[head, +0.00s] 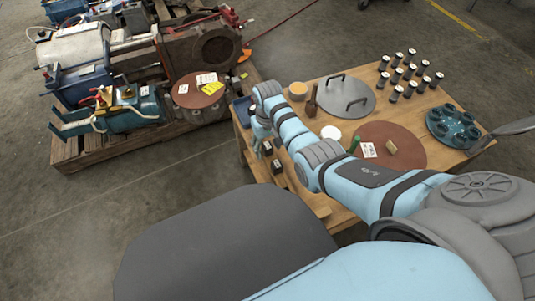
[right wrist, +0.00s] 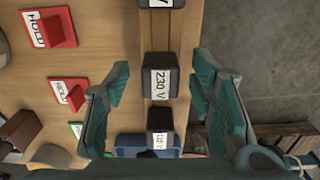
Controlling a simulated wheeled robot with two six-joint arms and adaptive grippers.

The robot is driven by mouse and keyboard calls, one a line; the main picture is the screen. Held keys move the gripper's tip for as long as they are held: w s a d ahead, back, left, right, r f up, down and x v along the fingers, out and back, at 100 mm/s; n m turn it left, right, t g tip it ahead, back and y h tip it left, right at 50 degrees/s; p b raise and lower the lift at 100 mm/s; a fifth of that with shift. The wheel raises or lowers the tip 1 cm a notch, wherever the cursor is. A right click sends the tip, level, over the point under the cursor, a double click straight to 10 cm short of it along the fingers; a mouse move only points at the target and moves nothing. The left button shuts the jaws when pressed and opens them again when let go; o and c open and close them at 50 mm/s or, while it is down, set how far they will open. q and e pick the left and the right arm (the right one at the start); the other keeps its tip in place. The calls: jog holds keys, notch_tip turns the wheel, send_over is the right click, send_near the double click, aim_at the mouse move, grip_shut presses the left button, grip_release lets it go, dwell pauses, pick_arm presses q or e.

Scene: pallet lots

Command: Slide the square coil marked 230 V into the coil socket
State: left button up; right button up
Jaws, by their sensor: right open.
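The square coil marked 230 V (right wrist: 160,78) is a dark block with a white label in the right wrist view, on a wooden strip along the table edge. My right gripper (right wrist: 164,82) is open, one teal finger on each side of this coil, with gaps between. A second dark coil (right wrist: 160,122), its label hard to read, sits below it in the picture. A third coil (right wrist: 160,3) is cut off at the top edge. In the head view my right gripper (head: 262,145) is over the table's left edge, beside small dark blocks. I cannot make out the coil socket. My left gripper is out of view.
The wooden table (head: 312,225) holds a grey lidded disc (head: 346,98), a brown disc (head: 415,148), several dark cylinders and a teal round holder (head: 453,124). Red HOLD cards (right wrist: 50,27) lie left of the coils. A pallet (head: 75,155) with blue machinery stands left; floor lies between.

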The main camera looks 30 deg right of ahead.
jog(key=shift+f, duration=0.35)
jog(key=shift+r, duration=0.15)
grip_shut()
